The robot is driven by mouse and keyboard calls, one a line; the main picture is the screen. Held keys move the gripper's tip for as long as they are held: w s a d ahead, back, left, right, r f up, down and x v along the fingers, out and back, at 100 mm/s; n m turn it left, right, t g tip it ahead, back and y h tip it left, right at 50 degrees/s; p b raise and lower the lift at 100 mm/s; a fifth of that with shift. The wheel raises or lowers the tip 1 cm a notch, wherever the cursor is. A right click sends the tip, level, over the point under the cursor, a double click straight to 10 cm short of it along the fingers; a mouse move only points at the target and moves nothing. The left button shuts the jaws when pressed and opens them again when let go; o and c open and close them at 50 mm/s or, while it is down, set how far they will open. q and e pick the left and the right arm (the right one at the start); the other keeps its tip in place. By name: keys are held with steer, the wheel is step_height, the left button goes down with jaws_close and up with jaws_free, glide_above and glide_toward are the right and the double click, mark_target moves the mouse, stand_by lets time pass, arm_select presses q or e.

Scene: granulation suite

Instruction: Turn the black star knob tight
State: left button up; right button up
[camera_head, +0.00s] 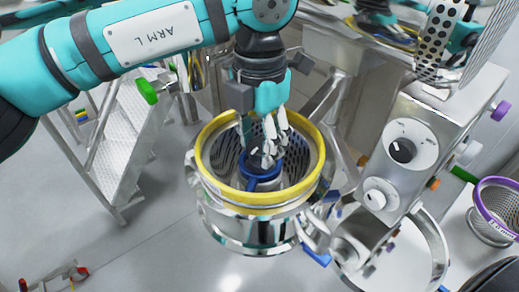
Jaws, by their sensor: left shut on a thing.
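My left gripper (266,158) points down into an open metal drum with a yellow rim (204,171). Its light fingers are closed in at the top of a blue hub (262,184) in the middle of the drum. A small dark part shows between and beside the fingertips, which fits the black star knob; the fingers hide most of it, so its shape and seating cannot be told. The drum's inner wall is perforated metal. My right gripper does not show.
A steel machine with a black dial knob (402,150) and a white knob (375,198) stands close on the right. A purple-rimmed sieve (496,211) is at far right. Metal steps (119,140) stand at left. The grey floor below left is mostly clear.

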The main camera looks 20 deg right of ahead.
arm_select(q)
steer(key=m+b, duration=0.1)
steer(key=m, duration=0.1)
steer(key=shift+m, duration=0.4)
steer(key=m, duration=0.2)
steer(key=shift+m+b, duration=0.4)
steer(key=m, duration=0.3)
steer(key=shift+m, duration=0.3)
steer(key=m, duration=0.3)
steer(key=shift+m, duration=0.3)
steer(key=m, duration=0.3)
steer(key=shift+m, duration=0.3)
steer(key=m, duration=0.3)
steer(key=shift+m, duration=0.4)
steer(key=m, duration=0.4)
steer(key=shift+w, duration=0.1)
steer(key=shift+m, duration=1.6)
